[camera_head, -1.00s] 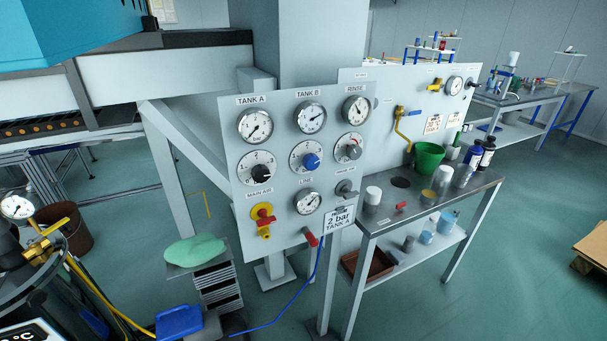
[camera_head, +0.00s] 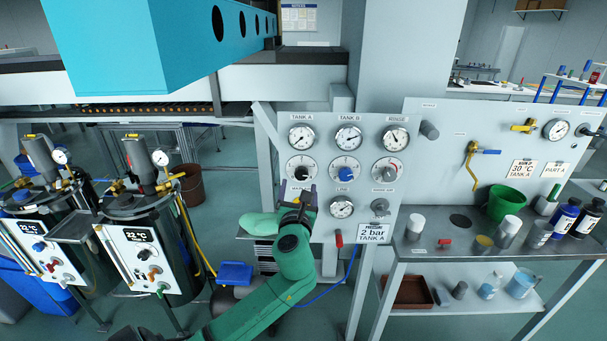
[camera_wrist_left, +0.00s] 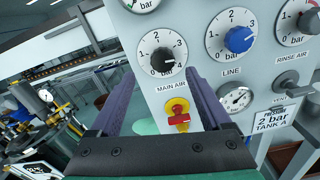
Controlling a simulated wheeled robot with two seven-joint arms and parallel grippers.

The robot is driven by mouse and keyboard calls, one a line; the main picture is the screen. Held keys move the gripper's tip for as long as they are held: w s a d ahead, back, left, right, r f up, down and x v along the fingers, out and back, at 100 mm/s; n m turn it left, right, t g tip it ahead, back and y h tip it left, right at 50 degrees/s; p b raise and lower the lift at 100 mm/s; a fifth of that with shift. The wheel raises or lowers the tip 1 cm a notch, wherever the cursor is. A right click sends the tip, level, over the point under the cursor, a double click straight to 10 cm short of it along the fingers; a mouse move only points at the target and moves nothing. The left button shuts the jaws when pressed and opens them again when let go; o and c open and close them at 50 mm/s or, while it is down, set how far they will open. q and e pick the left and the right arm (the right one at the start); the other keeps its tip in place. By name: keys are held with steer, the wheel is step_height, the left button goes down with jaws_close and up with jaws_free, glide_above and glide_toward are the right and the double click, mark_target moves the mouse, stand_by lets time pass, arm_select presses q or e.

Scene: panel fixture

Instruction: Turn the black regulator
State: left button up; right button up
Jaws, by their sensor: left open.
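The black regulator (camera_head: 301,172) is a round knob on a white scaled dial, under the TANK A gauge on the grey panel (camera_head: 370,215). It also shows in the left wrist view (camera_wrist_left: 163,60), ahead of and between the finger directions. My left gripper (camera_head: 299,190) is just below the regulator in the head view, with its fingers apart and nothing between them. In the left wrist view my gripper (camera_wrist_left: 160,85) is open; I see no contact with the knob. My gripper partly hides the MAIN AIR label in the head view. My right gripper does not show.
A blue regulator (camera_head: 346,174) and a grey one (camera_head: 390,171) sit to the right. The red and yellow main air valve (camera_wrist_left: 178,114) is below the black regulator. A metal table (camera_head: 450,246) with a green bucket (camera_head: 505,202) stands at the right.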

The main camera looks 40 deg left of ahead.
mark_target(302, 174)
arm_select(q)
steer(key=x, duration=0.6)
steer(key=shift+w+d+r, duration=0.15)
steer(key=shift+w, duration=0.1)
steer(key=shift+w+a, duration=0.1)
steer(key=shift+a, duration=0.1)
steer(key=shift+d, duration=0.1)
steer(key=c, duration=0.4)
jaws_close()
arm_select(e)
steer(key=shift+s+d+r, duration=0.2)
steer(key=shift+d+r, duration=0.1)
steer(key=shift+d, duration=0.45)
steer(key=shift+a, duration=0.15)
